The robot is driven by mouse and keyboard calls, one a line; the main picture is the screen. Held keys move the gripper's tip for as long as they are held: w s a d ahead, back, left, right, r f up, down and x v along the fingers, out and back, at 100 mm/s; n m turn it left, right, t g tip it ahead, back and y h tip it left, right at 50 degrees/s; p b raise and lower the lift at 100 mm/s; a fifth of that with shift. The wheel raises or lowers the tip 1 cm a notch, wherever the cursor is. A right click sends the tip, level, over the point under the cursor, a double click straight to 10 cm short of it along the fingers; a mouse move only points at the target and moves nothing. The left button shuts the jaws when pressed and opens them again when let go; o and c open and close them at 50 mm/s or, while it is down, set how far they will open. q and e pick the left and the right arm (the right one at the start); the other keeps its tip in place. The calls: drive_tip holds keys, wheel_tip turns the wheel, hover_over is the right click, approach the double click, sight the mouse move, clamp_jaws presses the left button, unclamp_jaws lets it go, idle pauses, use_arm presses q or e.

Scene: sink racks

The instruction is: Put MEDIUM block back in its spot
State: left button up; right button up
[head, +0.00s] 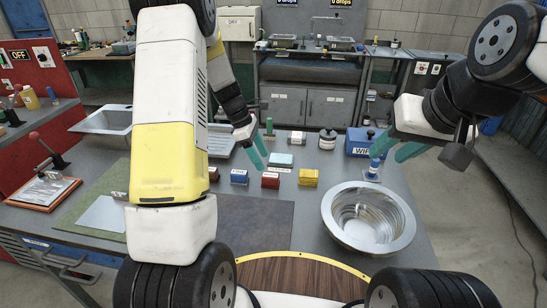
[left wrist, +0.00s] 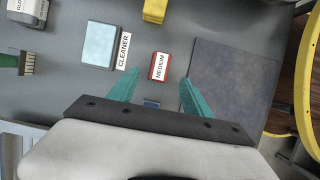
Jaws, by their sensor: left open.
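The MEDIUM block is small and red with a white label reading MEDIUM (left wrist: 160,66). In the head view the red block (head: 270,181) stands on the grey bench between a blue block (head: 238,177) and a yellow block (head: 308,178). My left gripper (head: 264,162) is open and empty above the bench, just behind the red block. In the left wrist view its green fingers (left wrist: 158,82) are spread, with the red block beyond the tips, roughly between them. My right gripper (head: 386,157) is spread open and empty above the bench's right side. I cannot tell which place is the block's spot.
A light-blue sponge (left wrist: 100,45) lies beside a CLEANER label (left wrist: 124,51). A dark flat mat (head: 245,222) lies in front of the blocks. A large metal bowl (head: 342,228) stands at right, near a blue-knobbed item (head: 373,172) and a blue wipes box (head: 360,143).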

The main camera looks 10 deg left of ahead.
use_arm(q)
drive_tip(key=s+r+m+t, duration=0.1)
drive_tip(key=s+r+m, duration=0.25)
drive_tip(key=r, duration=0.65)
drive_tip(key=s+r+m+t, duration=0.1)
drive_tip(key=s+r+m, duration=0.3)
drive_tip(key=s, duration=0.3)
drive_tip(key=s+r+m+t+y, duration=0.1)
drive_tip(key=s+r+m+t, duration=0.1)
drive_tip(key=s+r+m, duration=0.2)
drive_tip(key=s+d+r+m+t+y, duration=0.1)
drive_tip(key=s+r+m, duration=0.4)
drive_tip(key=s, duration=0.6)
drive_tip(key=shift+s+m+t, duration=0.25)
drive_tip(key=shift+m+t, duration=0.35)
drive_tip(key=shift+m, duration=0.45)
